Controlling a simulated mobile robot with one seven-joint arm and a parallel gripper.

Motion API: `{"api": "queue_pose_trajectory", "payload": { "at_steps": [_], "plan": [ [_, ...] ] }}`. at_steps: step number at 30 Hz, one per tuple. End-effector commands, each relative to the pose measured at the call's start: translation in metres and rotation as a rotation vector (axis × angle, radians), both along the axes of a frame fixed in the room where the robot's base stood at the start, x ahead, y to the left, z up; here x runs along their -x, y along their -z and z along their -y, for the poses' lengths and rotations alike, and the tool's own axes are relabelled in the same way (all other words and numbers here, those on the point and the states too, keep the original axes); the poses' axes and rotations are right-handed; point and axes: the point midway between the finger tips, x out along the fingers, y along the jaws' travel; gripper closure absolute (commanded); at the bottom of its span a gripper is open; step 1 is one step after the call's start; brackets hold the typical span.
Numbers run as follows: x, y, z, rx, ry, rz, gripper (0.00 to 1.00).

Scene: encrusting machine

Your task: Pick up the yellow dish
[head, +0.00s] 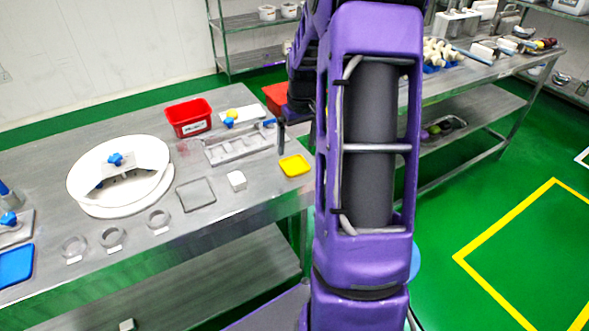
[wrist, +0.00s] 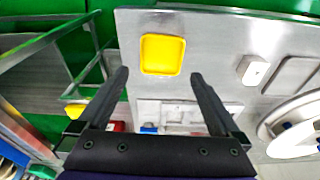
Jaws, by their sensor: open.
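The yellow dish (head: 295,166) is a small, shallow square dish. It lies flat near the right end of the steel table in the head view, close to the edge. In the wrist view the yellow dish (wrist: 163,54) is at the upper middle, between and a little beyond the fingertips in the picture. My gripper (wrist: 160,76) is open and empty, apart from the dish. In the head view my arm hides most of the gripper; a dark finger shows above and left of the dish.
The steel table (head: 262,205) also holds a white block (head: 237,181), a metal tray (head: 238,148), a red bin (head: 189,117) and a large white round container (head: 118,170). The tabletop around the dish is clear. Green floor lies beyond the table's right edge.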

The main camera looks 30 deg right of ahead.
Motion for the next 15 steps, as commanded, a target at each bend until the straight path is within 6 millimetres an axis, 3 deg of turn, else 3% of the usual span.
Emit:
{"api": "queue_pose_trajectory", "payload": {
  "at_steps": [10,15],
  "plan": [
    [-0.003,0.026,-0.001,0.000,-0.001,-0.001,0.00],
    [-0.004,0.052,-0.002,-0.001,0.001,-0.002,0.00]
  ]
}}
